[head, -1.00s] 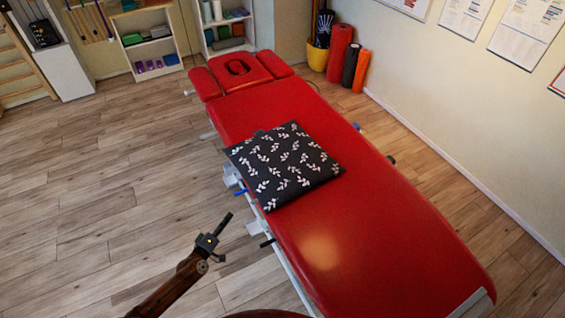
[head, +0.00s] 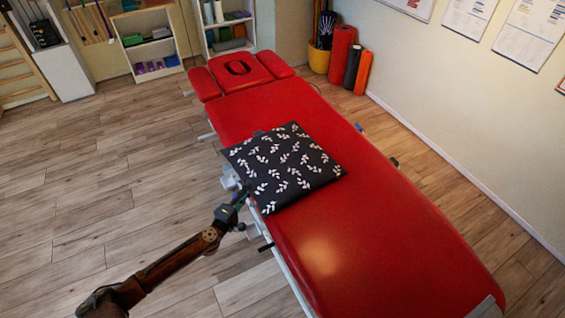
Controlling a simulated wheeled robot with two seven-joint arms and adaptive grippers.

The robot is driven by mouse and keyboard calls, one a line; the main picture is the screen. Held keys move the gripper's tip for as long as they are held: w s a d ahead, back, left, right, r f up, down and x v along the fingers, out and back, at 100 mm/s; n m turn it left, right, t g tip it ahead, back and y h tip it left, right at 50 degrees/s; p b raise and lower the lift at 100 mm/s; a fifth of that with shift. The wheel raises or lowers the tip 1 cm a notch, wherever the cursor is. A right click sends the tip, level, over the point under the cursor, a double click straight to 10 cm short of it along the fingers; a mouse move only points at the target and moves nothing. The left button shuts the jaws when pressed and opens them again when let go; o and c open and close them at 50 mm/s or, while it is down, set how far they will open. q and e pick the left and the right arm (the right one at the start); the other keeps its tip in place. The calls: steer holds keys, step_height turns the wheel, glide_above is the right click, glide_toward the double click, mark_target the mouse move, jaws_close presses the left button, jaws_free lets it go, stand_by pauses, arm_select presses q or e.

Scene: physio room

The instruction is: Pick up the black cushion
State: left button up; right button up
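The black cushion (head: 286,165) with a white leaf pattern lies flat on the red treatment table (head: 375,240), its left corner at the table's left edge. My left gripper (head: 242,193) is at the cushion's near left edge, beside the table's side. Its fingers are small and dark against the cushion and table frame, so I cannot tell whether they are open or touching the cushion. My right gripper is not in view.
The table's headrest (head: 238,68) is at the far end. Rolled mats (head: 341,55) and a yellow pot (head: 319,59) stand by the right wall. Shelves (head: 150,45) line the back. The wooden floor (head: 80,190) left of the table is clear.

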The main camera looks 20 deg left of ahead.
arm_select(q)
steer(key=shift+w, duration=0.25)
steer(key=shift+c, duration=0.4)
jaws_close()
steer(key=shift+r, duration=0.1)
